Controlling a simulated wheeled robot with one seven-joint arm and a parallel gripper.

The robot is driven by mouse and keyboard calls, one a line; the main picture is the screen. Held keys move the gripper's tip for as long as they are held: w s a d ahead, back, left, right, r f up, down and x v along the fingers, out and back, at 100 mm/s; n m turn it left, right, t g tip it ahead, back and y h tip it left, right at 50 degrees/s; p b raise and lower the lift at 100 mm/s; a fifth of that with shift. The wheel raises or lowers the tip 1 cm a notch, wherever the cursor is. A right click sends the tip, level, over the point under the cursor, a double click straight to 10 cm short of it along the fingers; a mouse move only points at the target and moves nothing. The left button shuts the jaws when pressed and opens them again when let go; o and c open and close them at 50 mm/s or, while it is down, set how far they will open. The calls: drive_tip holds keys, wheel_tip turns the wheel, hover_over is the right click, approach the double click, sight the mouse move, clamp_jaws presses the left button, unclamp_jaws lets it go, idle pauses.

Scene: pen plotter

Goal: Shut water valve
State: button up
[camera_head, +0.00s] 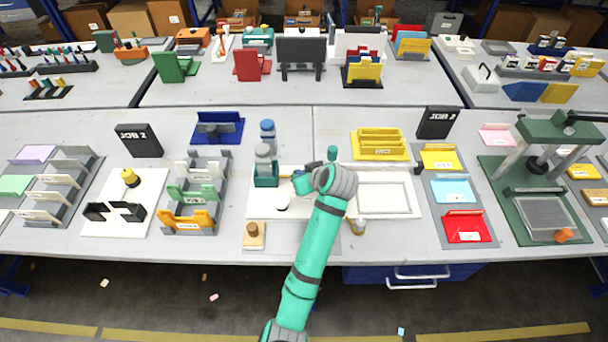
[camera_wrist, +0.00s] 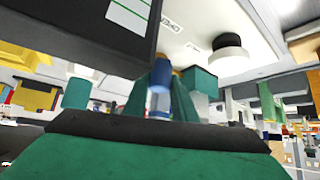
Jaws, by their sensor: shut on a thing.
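My gripper (camera_head: 304,184) is low over the right part of a white panel (camera_head: 313,208) at the middle of the bench. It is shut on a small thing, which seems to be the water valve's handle. My wrist and fingers hide most of it, so its angle cannot be told. A small blue part shows at the fingers. The white panel also shows in the wrist view (camera_wrist: 188,30), with small labels. A round white knob with a dark base (camera_head: 283,203) stands left of my gripper. It shows in the wrist view (camera_wrist: 228,46).
A grey-capped bottle (camera_head: 263,155) stands in a teal holder left of my gripper, with a blue-capped bottle (camera_head: 268,132) behind. A white tray (camera_head: 384,213) lies to the right. A wooden block with a brown knob (camera_head: 254,236) is at the front edge.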

sight(294, 172)
drive_tip(key=a+m+h, duration=0.1)
drive_tip(key=m+h, duration=0.1)
drive_tip(key=m, duration=0.1)
drive_tip(key=shift+a+m+t+h, duration=0.3)
drive_tip(key=shift+a+t, duration=0.1)
drive_tip(key=m+h, duration=0.1)
drive_tip(key=a+m+h, duration=0.1)
drive_tip(key=m, duration=0.1)
drive_tip(key=shift+a+r+m+h, duration=0.1)
drive_tip(key=shift+m+h, duration=0.2)
drive_tip(key=shift+h, duration=0.1)
drive_tip(key=m+h, duration=0.1)
drive_tip(key=a+m+h, duration=0.1)
drive_tip(key=m, duration=0.1)
drive_tip(key=shift+w+a+g, duration=0.1)
drive_tip(key=shift+w+g, duration=0.2)
drive_tip(key=shift+w, duration=0.05)
drive_tip(key=shift+w+a+m+g+h, duration=0.1)
drive_tip(key=shift+w+m+g+h, duration=0.05)
drive_tip(key=shift+m+h, duration=0.35)
drive_tip(key=shift+w+a+m+g+h, duration=0.15)
drive_tip(key=shift+m+h, duration=0.25)
drive_tip(key=shift+m, duration=0.2)
drive_tip(key=o, duration=1)
drive_tip(key=shift+o, duration=0.2)
drive_tip(key=v, duration=1)
drive_tip(key=shift+s+a+r, duration=0.2)
drive_tip(key=shift+r, duration=0.1)
drive_tip(key=shift+w+d, duration=0.1)
